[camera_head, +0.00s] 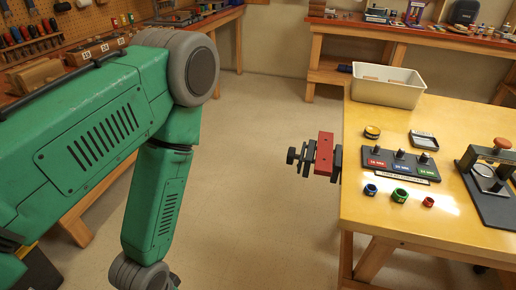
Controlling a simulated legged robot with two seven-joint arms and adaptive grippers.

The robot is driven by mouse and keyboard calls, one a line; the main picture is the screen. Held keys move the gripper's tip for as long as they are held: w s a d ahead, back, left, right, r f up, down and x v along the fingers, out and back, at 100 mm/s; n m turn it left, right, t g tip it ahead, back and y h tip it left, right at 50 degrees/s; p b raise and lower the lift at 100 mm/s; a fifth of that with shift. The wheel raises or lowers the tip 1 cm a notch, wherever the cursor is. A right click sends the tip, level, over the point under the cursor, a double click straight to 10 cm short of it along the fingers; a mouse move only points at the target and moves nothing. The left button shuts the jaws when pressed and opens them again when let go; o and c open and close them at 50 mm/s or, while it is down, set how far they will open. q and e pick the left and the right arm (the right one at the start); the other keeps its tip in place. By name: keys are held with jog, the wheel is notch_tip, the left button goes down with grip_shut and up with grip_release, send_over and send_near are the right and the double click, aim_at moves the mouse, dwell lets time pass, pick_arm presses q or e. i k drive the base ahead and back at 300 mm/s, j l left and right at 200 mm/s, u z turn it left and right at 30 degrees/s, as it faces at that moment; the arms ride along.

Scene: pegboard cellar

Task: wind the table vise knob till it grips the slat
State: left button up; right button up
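The table vise (324,155) is a small red block between dark plates, just off the left edge of the yellow table. Dark knobs (291,155) stick out on its left side. How it joins the table cannot be made out, and I cannot pick out a separate slat or tell whether the jaws touch anything. My green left arm comes in from the left and bends down to the bottom edge, well left of the vise. Its gripper is cut off below the picture. My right arm and gripper are not in view.
The yellow table (385,225) holds a white bin (388,86), a dark stand with labelled posts (400,162), several coloured rings (399,195) and a dark press (490,180). Benches line the back and left walls. The floor (265,220) between my arm and the vise is clear.

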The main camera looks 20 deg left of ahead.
aim_at(291, 156)
jog(key=j+z, duration=0.1)
jog(key=j, duration=0.3)
jog(key=k+j, duration=0.15)
jog(key=j, duration=0.2)
jog(key=j+z, duration=0.15)
jog(key=j, duration=0.25)
jog(key=k+j, duration=0.15)
jog(key=j, duration=0.25)
jog(key=i+j+u, duration=0.1)
jog(key=j, duration=0.3)
jog(key=i+j+u, duration=0.1)
jog(key=i+j, duration=0.15)
jog(key=i+j+u, duration=0.1)
jog(key=i+j, duration=0.15)
jog(key=j, duration=0.2)
